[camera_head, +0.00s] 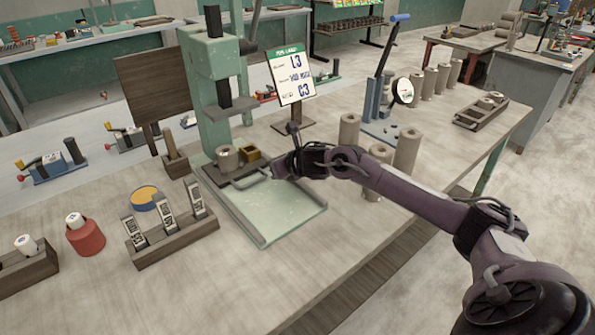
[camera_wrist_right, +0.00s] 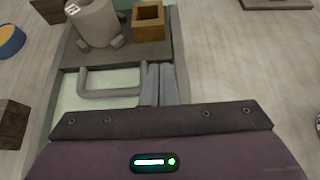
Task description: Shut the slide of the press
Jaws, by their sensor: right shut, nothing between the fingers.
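The green press (camera_head: 213,110) stands on the bench, with a pale green bed (camera_head: 272,212) in front of its column. Its slide (camera_head: 213,176) is a dark plate on the rear of the bed, with a grey loop handle (camera_head: 250,182) facing front. A grey cup (camera_head: 227,158) and a brass-coloured square box (camera_head: 250,156) sit on the slide (camera_wrist_right: 130,56). My right gripper (camera_head: 277,172) is shut and empty beside the handle. In the right wrist view, the fingers (camera_wrist_right: 162,82) are right of the handle (camera_wrist_right: 108,93), tips close to the slide's front edge; contact is unclear. My left gripper is out of view.
A wooden rack (camera_head: 175,240) with labelled pieces, a red pot (camera_head: 85,238) and a yellow-topped disc (camera_head: 144,196) lie left of the bed. Clay cylinders (camera_head: 407,152) stand to the right, near a lever device (camera_head: 379,115). A sign (camera_head: 291,75) stands behind. The bed's front is clear.

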